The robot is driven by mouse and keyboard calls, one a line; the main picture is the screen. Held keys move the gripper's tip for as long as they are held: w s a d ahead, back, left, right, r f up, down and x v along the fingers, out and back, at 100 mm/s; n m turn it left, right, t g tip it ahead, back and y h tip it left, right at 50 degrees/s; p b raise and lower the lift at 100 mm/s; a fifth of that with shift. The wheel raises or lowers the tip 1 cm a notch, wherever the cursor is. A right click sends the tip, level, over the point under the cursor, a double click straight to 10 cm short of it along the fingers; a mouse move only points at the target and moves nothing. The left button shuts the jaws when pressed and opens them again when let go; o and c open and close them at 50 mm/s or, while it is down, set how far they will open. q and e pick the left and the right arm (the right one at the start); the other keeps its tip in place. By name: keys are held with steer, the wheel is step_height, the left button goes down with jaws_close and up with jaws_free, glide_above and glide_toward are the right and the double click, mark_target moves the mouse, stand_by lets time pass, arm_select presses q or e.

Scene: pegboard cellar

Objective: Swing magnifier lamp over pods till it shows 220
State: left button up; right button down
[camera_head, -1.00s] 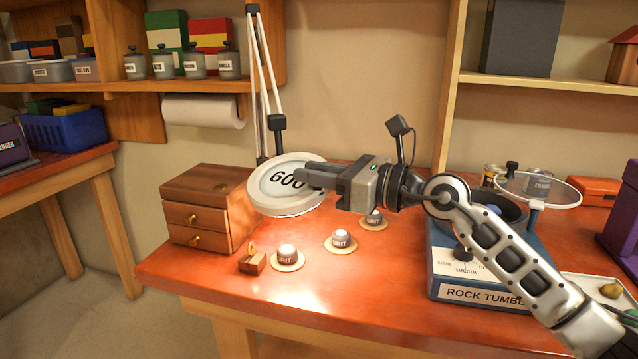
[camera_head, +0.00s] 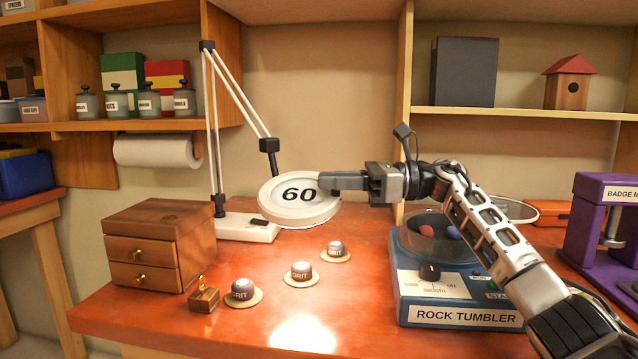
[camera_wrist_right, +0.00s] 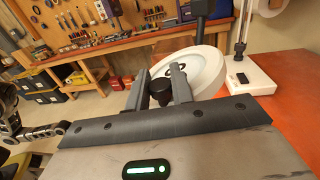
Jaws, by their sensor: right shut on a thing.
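The magnifier lamp has a round white head (camera_head: 297,205) that shows "60" in its lens. Its jointed arm rises from a white base (camera_head: 246,228) at the back of the bench. My right gripper (camera_head: 328,182) is at the right rim of the head. In the right wrist view, my right gripper (camera_wrist_right: 165,75) is shut on a dark knob (camera_wrist_right: 160,93) beside the white head. My left gripper is out of view.
A wooden drawer chest (camera_head: 160,238) and a small brass-topped wooden block (camera_head: 204,298) stand left of the pods. A blue rock tumbler (camera_head: 450,300) stands right, under my right arm. A purple press (camera_head: 600,225) is farther right. The front middle bench is clear.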

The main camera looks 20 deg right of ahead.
steer(key=shift+d, duration=0.1)
steer(key=c, duration=1.5)
jaws_free()
steer(key=shift+c, duration=0.2)
steer(key=b+v, duration=0.1)
steer(key=v, duration=1.5)
steer(key=shift+f, duration=0.1)
